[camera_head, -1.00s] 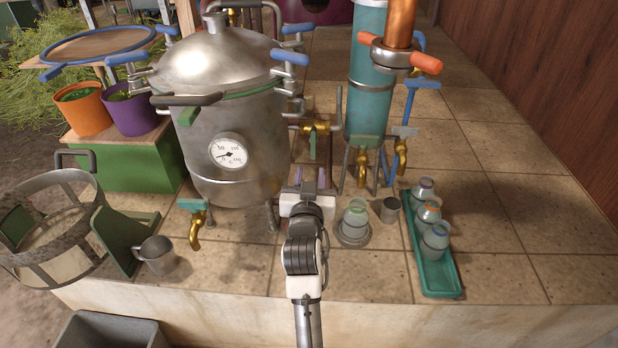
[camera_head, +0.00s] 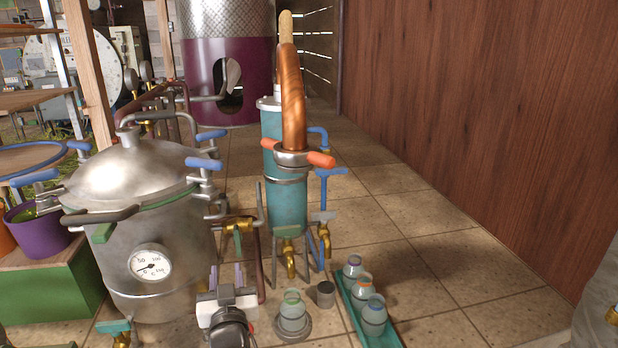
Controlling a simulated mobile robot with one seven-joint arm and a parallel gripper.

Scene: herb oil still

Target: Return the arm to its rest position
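My gripper (camera_head: 226,276) points away from me at the bottom, left of centre. Its two purple-tipped fingers stand apart with nothing visible between them. It is between the steel still pot (camera_head: 155,245) on its left and a glass jar (camera_head: 291,308) on its right, apart from the jar as seen here. The arm behind the gripper runs out of the bottom edge.
A teal condenser (camera_head: 287,205) with a copper pipe (camera_head: 291,100) stands beyond the gripper. A small metal cup (camera_head: 325,294) and a teal tray (camera_head: 390,338) with jars are to the right. Tiled surface (camera_head: 440,240) lies clear toward the wooden wall (camera_head: 450,120).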

